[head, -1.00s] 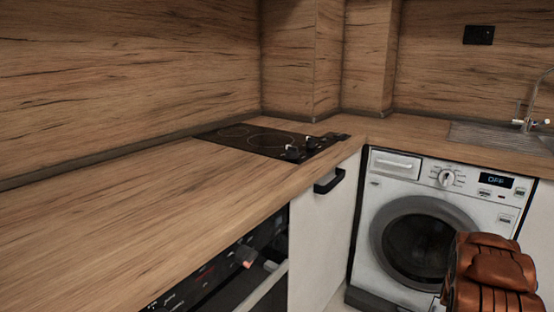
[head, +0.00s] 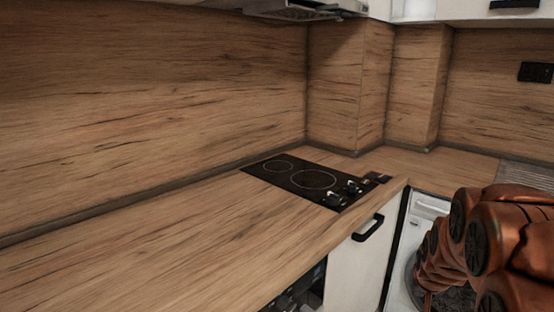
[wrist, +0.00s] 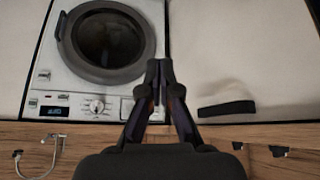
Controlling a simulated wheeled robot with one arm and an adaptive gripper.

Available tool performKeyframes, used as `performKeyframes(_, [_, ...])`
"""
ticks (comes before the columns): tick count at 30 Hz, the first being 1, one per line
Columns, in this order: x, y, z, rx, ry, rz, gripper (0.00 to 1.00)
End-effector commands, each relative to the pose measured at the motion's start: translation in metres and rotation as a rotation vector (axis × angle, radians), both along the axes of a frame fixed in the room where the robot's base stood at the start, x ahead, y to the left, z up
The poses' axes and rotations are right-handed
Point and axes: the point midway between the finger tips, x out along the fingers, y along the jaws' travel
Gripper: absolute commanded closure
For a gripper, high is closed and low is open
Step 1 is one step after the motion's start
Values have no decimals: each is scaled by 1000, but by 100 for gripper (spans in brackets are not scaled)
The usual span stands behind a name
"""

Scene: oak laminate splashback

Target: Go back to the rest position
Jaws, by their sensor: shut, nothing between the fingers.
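My gripper (wrist: 159,72) shows in the wrist view with its two dark fingers together at the tips, shut and empty. Beyond it in that view, which looks upside down, is the white washing machine (wrist: 60,62) with its round dark door. My orange-brown arm (head: 490,240) fills the lower right of the head view; the gripper itself does not show there. The arm hides most of the washing machine, whose corner (head: 428,207) shows beside it.
A wooden worktop (head: 150,250) runs along the left, bare up to a black hob (head: 310,180) with knobs. A white cabinet (head: 352,265) with a black handle (head: 368,228) is below it. A range hood (head: 300,10) hangs above. The sink (head: 525,175) is at right.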

Motion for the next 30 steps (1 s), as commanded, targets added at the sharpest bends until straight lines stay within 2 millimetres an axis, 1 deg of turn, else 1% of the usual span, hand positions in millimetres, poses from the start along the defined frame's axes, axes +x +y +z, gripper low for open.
performKeyframes(1, [-12,20,22,15,29,27,100])
performKeyframes(3, [-32,44,36,40,84,58,100])
performKeyframes(5, [-51,64,48,58,130,86,100])
performKeyframes(6, [-63,77,56,71,160,104,100])
performKeyframes(8, [-84,95,68,87,206,132,100])
performKeyframes(9, [-99,107,75,100,242,152,100])
performKeyframes(11, [-122,124,87,115,290,180,100])
performKeyframes(12, [-137,135,94,125,321,199,100])
performKeyframes(14, [-161,149,106,139,374,228,100])
performKeyframes(15, [-177,158,114,146,403,248,100])
performKeyframes(17, [-202,171,126,156,453,278,100])
performKeyframes(18, [-219,178,133,162,488,296,100])
performKeyframes(20, [-243,187,144,169,535,324,100])
performKeyframes(21, [-260,192,149,174,569,341,100])
performKeyframes(24, [-292,201,162,178,633,376,100])
performKeyframes(27, [-315,206,169,182,681,398,100])
performKeyframes(30, [-326,208,172,182,703,410,100])
